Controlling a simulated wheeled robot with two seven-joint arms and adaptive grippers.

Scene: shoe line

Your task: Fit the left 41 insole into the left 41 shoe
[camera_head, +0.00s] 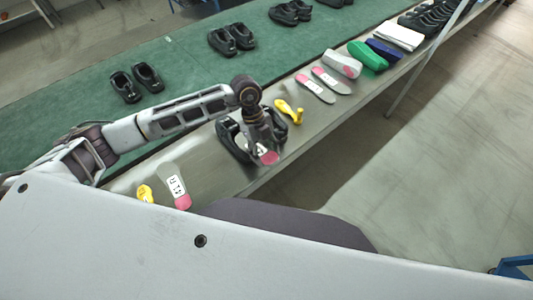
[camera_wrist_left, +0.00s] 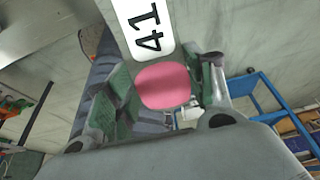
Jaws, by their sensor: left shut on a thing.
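The insole in my left gripper (camera_head: 265,142) has a pink heel patch (camera_head: 269,158) and a white label. In the left wrist view the insole (camera_wrist_left: 165,87) shows its label reading 41, between the fingers. The gripper is shut on it, over the pair of black shoes (camera_head: 229,138) on the grey bench. The gripper and wrist hide much of the shoes, and I cannot tell whether the insole touches one. Another grey insole (camera_head: 174,181) with a pink heel and a label lies at the lower left. My right gripper is not in view.
Yellow tools (camera_head: 145,193) (camera_head: 291,110) lie on the bench (camera_head: 222,180). Further along are two insoles (camera_head: 316,88), shoe-shaped grey, green (camera_head: 368,56) and blue pieces, a white cloth (camera_head: 399,36) and several black shoes. A green belt (camera_head: 180,68) carries shoe pairs behind.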

